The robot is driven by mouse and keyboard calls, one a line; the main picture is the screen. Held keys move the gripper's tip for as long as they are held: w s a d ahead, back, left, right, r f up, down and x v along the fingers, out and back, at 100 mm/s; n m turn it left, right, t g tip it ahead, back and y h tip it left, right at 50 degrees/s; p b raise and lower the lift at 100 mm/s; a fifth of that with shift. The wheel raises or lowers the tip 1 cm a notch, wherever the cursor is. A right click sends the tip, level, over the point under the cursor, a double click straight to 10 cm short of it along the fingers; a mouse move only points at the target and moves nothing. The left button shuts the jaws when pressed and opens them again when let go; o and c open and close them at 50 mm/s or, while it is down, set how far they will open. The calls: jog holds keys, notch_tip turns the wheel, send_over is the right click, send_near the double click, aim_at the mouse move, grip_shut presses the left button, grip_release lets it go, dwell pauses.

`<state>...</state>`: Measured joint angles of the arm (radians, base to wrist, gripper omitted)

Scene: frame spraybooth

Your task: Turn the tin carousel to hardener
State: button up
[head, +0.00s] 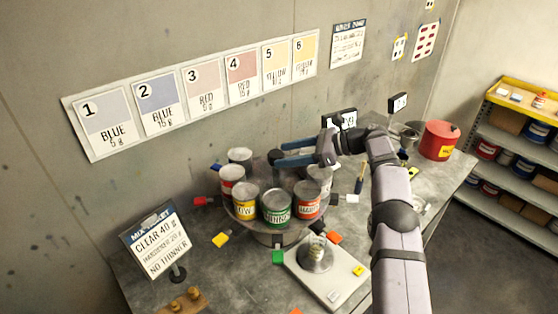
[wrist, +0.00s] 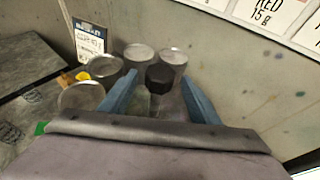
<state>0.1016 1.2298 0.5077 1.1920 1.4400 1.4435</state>
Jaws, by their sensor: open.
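The tin carousel (head: 240,222) stands on the bench with several tins around its edge. An orange-red tin (head: 307,202) with a label starting "HAR" faces front right. Beside it are a green tin (head: 276,208), apparently labelled thinner, and a yellow tin (head: 245,205). A red tin (head: 231,178) is at the left and a grey tin (head: 319,178) at the right. My gripper (head: 279,157) is open above the carousel, its blue fingers pointing left. In the wrist view a black knob (wrist: 159,78) appears between the open fingers; contact cannot be told.
Coloured tabs, including green (head: 278,257) and orange (head: 333,238), surround the carousel. A mix ticket sign (head: 157,242) stands at left, a red canister (head: 439,140) at back right. The wall is close behind.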

jog(key=shift+b+v, duration=0.4)
jog(key=shift+v, duration=1.25)
jog(key=shift+s, duration=0.1)
jog(key=shift+s+a+r+n, duration=0.1)
jog(key=shift+s+n, duration=0.15)
jog(key=shift+n, duration=0.15)
jog(key=s+n+g+h, duration=0.1)
jog(key=s+n, duration=0.1)
jog(key=s, duration=0.1)
jog(key=s+n+g+h, duration=0.1)
jog(key=s+n, duration=0.1)
jog(key=s, duration=0.1)
jog(key=s+n+g+h, duration=0.1)
jog(key=s+n+h, duration=0.1)
jog(key=s, duration=0.1)
jog(key=shift+s+n, duration=0.25)
jog(key=shift+n, duration=0.15)
jog(key=s+d+f+n+h+b, duration=0.1)
jog(key=s+d+f+n+h, duration=0.2)
jog(key=s+f, duration=0.3)
jog(key=s+d+f+n+h+b, duration=0.2)
jog(key=s+d+f+n, duration=0.3)
jog(key=s, duration=0.9)
jog(key=s+d+f+n+h+b, duration=0.2)
jog(key=s+d+f+n+h, duration=0.2)
jog(key=s+d+f, duration=0.2)
jog(key=s+f, duration=0.2)
jog(key=s, duration=0.2)
jog(key=shift+s+f+n+t, duration=0.2)
jog(key=shift+s+n+t, duration=0.1)
